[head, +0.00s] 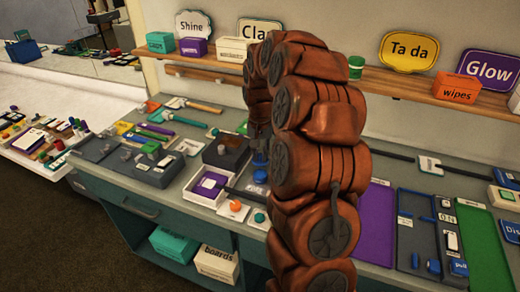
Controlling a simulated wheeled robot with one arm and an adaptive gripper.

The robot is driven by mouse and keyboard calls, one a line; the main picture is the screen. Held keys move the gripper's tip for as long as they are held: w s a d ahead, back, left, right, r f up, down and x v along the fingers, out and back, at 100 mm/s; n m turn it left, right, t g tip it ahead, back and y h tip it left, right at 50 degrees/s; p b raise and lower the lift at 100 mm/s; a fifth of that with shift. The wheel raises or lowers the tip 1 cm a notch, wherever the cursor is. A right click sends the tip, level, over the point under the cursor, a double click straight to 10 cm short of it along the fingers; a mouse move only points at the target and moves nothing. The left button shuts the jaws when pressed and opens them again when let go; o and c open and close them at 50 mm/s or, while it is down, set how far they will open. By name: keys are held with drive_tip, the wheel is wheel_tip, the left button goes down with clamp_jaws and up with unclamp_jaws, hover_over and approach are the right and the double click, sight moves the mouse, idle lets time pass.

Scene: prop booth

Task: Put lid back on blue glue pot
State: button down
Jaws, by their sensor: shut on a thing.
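My gripper (261,143) is partly hidden behind my copper arm links; its dark end points down over the workbench. It is shut on a small blue piece, which looks like the blue lid (260,158). Just below it a blue pot (260,175) stands on the bench, its right side covered by my arm. I cannot tell whether lid and pot touch.
An orange round piece (235,205) and a teal one (260,217) sit on white squares in front. A dark grey block (226,151) and a purple-lined tray (196,193) are to the left. A shelf (205,70) with boxes runs behind.

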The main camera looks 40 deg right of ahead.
drive_tip(key=shift+f, duration=1.4)
drive_tip(key=shift+f+b, duration=0.7)
drive_tip(key=shift+f, duration=0.35)
drive_tip(key=shift+s+b, duration=0.1)
drive_tip(key=shift+b, duration=0.6)
drive_tip(key=shift+f+b, duration=0.2)
drive_tip(key=shift+b, duration=0.45)
idle(0.9)
idle(0.5)
drive_tip(key=c, duration=1)
unclamp_jaws()
drive_tip(key=shift+c, duration=0.2)
drive_tip(key=shift+o, duration=0.4)
drive_tip(key=o, duration=0.4)
